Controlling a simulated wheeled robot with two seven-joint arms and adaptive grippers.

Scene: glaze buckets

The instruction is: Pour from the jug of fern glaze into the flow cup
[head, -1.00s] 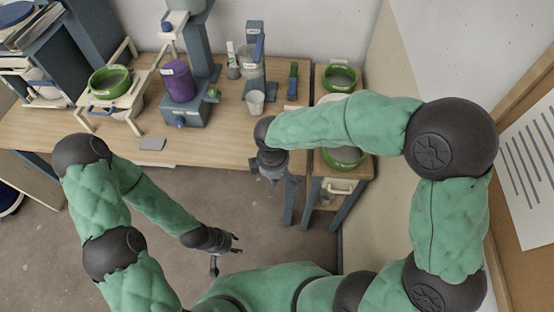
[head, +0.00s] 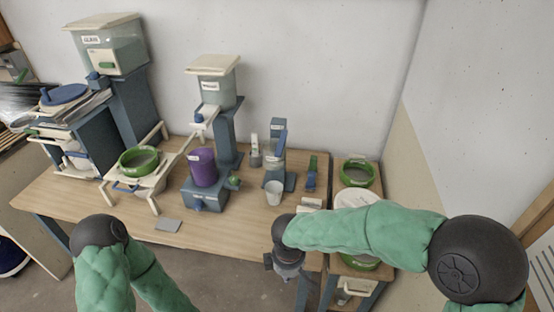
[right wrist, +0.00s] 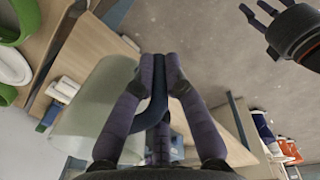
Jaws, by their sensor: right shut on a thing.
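In the right wrist view my right gripper (right wrist: 160,62) is shut on a dark blue handle (right wrist: 152,108). The handle belongs to a pale, translucent jug (right wrist: 92,112) at its left; no label on the jug is readable. In the head view my right gripper (head: 288,268) hangs at the table's front edge, and my arm hides the jug. A small pale cup (head: 273,193), possibly the flow cup, stands on the table ahead of it. My left gripper (right wrist: 262,14) shows empty with fingers spread in the right wrist view; it is outside the head view.
Behind the cup are a clear labelled container (head: 270,156) and a blue stand (head: 281,150). A purple pot (head: 202,168) on a blue-grey base stands to the left. The table front left of the cup is mostly clear.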

